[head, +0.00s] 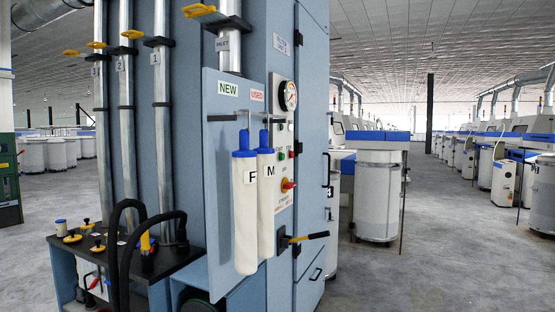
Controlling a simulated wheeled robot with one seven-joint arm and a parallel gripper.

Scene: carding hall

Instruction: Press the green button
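The green button (282,156) is a small round spot on the narrow light control panel (283,205) of the blue-grey cabinet. It sits below the round pressure gauge (289,96) and above a red rotary switch (288,185) on a yellow plate. A small red spot (290,154) is just right of the green button. The lettering by the buttons is too small to read. My gripper is not in view.
Two white filter sleeves with blue tops, marked F (245,210) and M (266,200), hang left of the panel. A yellow-handled lever (307,237) sticks out below. A black-topped bench (110,265) with hoses stands at left. The floor (430,255) at right is open.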

